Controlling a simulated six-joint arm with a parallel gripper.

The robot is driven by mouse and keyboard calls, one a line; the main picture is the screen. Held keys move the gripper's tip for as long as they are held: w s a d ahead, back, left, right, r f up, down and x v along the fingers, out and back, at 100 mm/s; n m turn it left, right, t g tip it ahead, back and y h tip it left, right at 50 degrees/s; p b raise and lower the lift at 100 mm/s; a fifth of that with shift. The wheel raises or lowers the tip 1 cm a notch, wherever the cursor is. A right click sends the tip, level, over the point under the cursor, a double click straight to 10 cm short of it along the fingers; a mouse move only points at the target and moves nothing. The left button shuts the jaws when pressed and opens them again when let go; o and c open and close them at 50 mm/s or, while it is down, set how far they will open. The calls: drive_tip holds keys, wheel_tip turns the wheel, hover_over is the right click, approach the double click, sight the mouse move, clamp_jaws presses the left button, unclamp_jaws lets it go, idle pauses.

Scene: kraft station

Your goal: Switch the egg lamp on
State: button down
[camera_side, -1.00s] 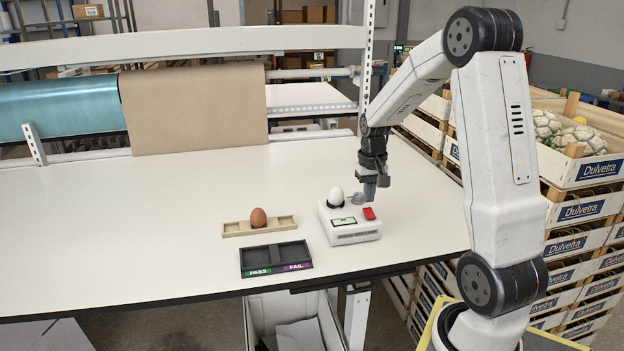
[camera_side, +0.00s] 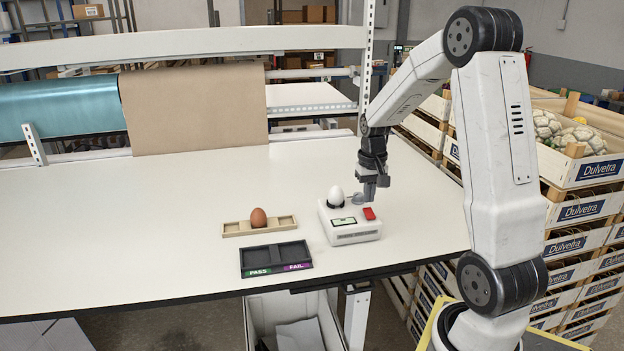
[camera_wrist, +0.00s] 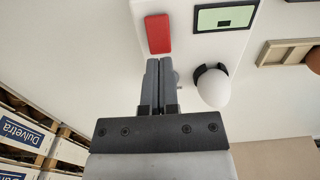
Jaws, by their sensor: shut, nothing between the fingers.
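The egg lamp (camera_side: 350,228) is a white box on the table with a small display and a red rocker switch (camera_side: 369,213) on top. The switch also shows in the wrist view (camera_wrist: 158,34). A white egg (camera_side: 336,194) stands in the lamp's dark cup; it shows in the wrist view too (camera_wrist: 213,88). My gripper (camera_side: 369,198) is shut and empty. Its fingertips are over the back right of the lamp, just behind the red switch. In the wrist view the fingertips (camera_wrist: 159,61) end close to the switch's edge; I cannot tell whether they touch it.
A brown egg (camera_side: 258,218) sits in a wooden holder (camera_side: 236,229) left of the lamp. A dark PASS/FAIL tray (camera_side: 276,260) lies in front of it. Stacked crates (camera_side: 581,210) stand right of the table. The table's left side is clear.

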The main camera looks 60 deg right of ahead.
sight(367, 209)
drive_tip(key=shift+f, duration=1.3)
idle(1.2)
drive_tip(key=shift+r, duration=3.55)
drive_tip(key=shift+a, duration=0.1)
drive_tip(key=a+f+n+t, duration=0.1)
drive_tip(key=a+f+n, duration=0.1)
drive_tip(key=a, duration=0.7)
drive_tip(key=s+a+f+n, duration=0.1)
drive_tip(key=a+f+n, duration=0.2)
drive_tip(key=a, duration=0.5)
drive_tip(key=s+a+f+n+t, duration=0.1)
drive_tip(key=a+f+n, duration=0.2)
drive_tip(key=a, duration=0.6)
drive_tip(key=shift+s+a+n+t, duration=0.2)
drive_tip(key=shift+a+n+t, duration=0.1)
drive_tip(key=shift+n, duration=0.2)
